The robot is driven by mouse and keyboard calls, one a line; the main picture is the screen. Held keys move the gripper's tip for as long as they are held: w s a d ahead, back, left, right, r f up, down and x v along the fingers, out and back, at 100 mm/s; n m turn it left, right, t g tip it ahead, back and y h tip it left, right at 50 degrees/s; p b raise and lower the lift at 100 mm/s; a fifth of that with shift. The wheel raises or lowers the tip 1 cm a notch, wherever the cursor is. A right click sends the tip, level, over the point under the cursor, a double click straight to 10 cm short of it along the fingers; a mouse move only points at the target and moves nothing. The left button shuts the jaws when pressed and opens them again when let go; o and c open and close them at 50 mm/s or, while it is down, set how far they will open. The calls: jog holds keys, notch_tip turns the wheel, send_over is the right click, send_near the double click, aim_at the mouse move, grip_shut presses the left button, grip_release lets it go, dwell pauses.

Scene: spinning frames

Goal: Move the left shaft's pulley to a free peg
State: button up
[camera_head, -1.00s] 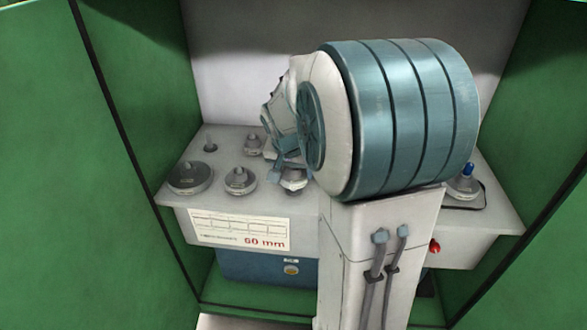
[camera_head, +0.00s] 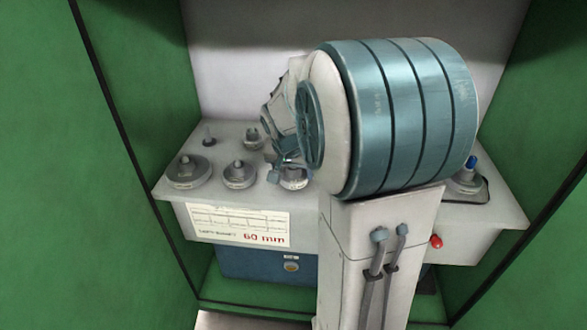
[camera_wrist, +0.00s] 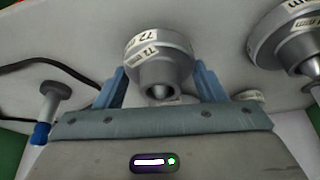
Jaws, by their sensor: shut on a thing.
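A grey stepped pulley (camera_wrist: 158,50) with a "72" label sits between the two blue fingers of my gripper (camera_wrist: 160,86) in the wrist view. The gripper is shut on it. In the head view my gripper (camera_head: 283,172) is at a light grey pulley (camera_head: 294,182) near the bench's front edge, partly hidden by my arm. A bare peg (camera_head: 208,137) stands at the back left of the bench. I cannot tell the left shaft, as my arm hides the bench's middle.
A wide pulley (camera_head: 188,172), a smaller one (camera_head: 240,174) and another at the back (camera_head: 252,139) stand on the bench (camera_head: 215,160). A blue-topped part (camera_head: 469,172) is at the right. A "60 mm" sign (camera_head: 238,225) hangs in front. Green walls flank the bench.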

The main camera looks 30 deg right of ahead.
jog(key=shift+f, duration=0.1)
jog(key=o, duration=1.4)
jog(key=shift+r+p, duration=3.55)
jog(key=shift+r, duration=1.45)
